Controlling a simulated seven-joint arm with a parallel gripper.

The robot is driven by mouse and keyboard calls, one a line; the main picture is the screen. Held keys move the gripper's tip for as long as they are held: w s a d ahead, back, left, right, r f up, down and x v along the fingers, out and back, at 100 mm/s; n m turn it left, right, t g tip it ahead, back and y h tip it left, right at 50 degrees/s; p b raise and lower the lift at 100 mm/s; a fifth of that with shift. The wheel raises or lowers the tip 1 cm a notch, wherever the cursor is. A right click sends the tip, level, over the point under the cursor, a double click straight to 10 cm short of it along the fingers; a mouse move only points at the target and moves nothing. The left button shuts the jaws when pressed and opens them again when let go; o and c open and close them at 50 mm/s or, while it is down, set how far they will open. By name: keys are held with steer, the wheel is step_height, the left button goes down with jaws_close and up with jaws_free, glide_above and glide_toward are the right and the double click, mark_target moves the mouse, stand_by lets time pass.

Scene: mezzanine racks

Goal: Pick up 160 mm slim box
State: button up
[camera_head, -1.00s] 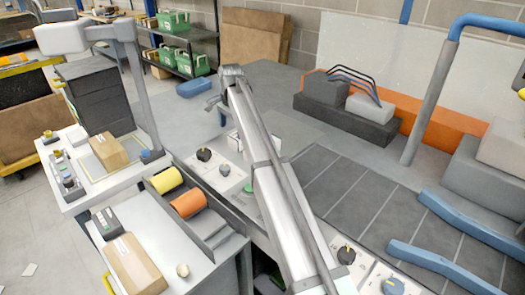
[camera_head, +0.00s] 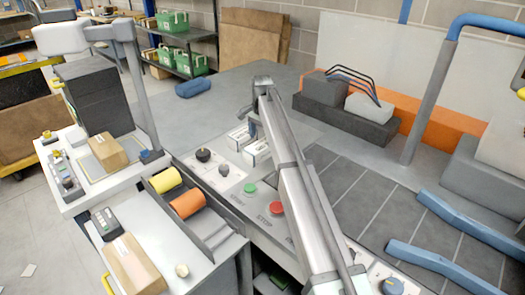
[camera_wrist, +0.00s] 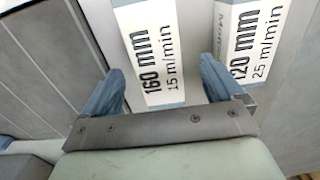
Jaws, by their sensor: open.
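The 160 mm slim box (camera_wrist: 150,55) is white with a grey top band and a blue-grey near edge, and lies in the upper middle of the wrist view. Its "160 mm, 15 m/min" print is readable. A similar box marked 120 mm (camera_wrist: 248,50) lies to its right. My gripper (camera_wrist: 160,78) is open and empty, with the 160 mm box in view between its blue fingers; the height gap is unclear. In the head view, two small white boxes (camera_head: 256,152) sit on the bench below my gripper (camera_head: 250,112); their print is too small to tell apart.
A control panel with a black knob (camera_head: 203,155), green button (camera_head: 250,188) and red button (camera_head: 275,208) borders the boxes. A grey tiled surface (camera_head: 360,195) lies to the right. A blue case (camera_head: 193,88) stands farther back, with free bench around it.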

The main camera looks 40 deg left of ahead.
mark_target(263, 144)
steer(key=shift+d+f, duration=0.2)
steer(key=shift+f, duration=2.8)
steer(key=shift+c, duration=0.3)
steer(key=c, duration=1.2)
